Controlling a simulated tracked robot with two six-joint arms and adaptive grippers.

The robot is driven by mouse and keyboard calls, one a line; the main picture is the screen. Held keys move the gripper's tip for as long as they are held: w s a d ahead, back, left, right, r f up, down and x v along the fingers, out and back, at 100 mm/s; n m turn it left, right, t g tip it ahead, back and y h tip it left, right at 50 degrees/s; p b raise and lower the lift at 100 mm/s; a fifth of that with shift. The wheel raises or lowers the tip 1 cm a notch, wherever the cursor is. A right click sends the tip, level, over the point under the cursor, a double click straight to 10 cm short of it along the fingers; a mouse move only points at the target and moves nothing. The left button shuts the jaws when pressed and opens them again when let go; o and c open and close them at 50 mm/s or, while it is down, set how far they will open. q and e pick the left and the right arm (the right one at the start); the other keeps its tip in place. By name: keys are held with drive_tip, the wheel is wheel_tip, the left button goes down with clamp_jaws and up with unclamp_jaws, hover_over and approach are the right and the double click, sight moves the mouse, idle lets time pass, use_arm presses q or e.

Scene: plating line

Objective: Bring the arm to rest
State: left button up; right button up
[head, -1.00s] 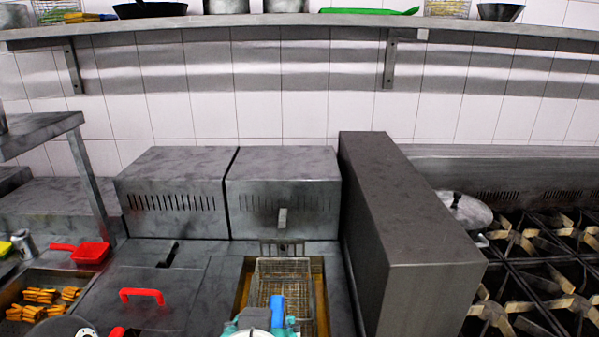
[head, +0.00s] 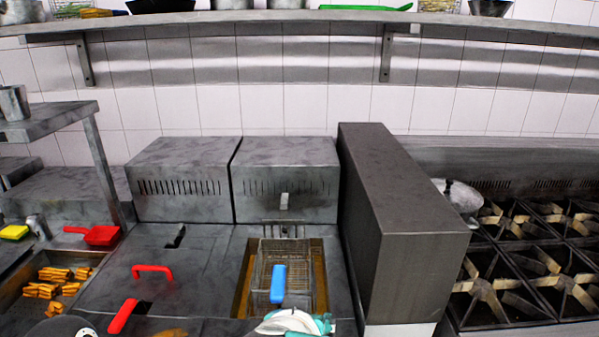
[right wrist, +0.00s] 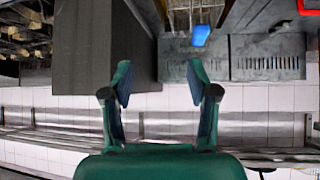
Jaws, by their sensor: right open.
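My right gripper (right wrist: 160,75) is open, with nothing between its two fingers in the right wrist view. In the head view only a white and teal part of my right arm (head: 294,322) shows at the bottom edge, in front of the fryer. The fry basket (head: 285,255) sits in the fryer well, with its blue handle (head: 278,284) toward me. The blue handle also shows in the right wrist view (right wrist: 201,36), apart from the fingers. My left gripper is not in view.
A tall grey partition (head: 400,195) stands right of the fryer, with stove burners (head: 500,260) and a pan lid (head: 460,196) beyond. Left are a red-handled cover (head: 152,268), a red scoop (head: 102,235) and a tray of fried pieces (head: 85,262). A shelf (head: 300,16) runs along the wall.

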drive_tip(key=w+d+f+g+h+b, duration=0.2)
drive_tip(key=w+d+f+b, duration=0.1)
drive_tip(key=d+f, duration=0.9)
drive_tip(key=w+d+f+g+h+b, duration=0.1)
drive_tip(key=w+d+f+h+b, duration=0.15)
drive_tip(key=d+f, duration=1)
drive_tip(key=s+f+n+g+y+b, duration=0.1)
drive_tip(key=s+f+y+b, duration=0.15)
drive_tip(key=f, duration=1.35)
drive_tip(key=s+a+f+g+y, duration=0.1)
drive_tip(key=s+a+f+y, duration=0.1)
drive_tip(key=s+f, duration=0.6)
drive_tip(key=s+a+f+m+g+y, duration=0.1)
drive_tip(key=s+a+f+g+y, duration=0.1)
drive_tip(key=s+a+y, duration=0.3)
drive_tip(key=s+a+g, duration=0.1)
drive_tip(key=s+a, duration=0.3)
drive_tip(key=a, duration=0.1)
drive_tip(key=shift+s+a+f+g+y, duration=0.2)
drive_tip(key=shift+a+g+y, duration=0.1)
drive_tip(key=shift+a, duration=0.1)
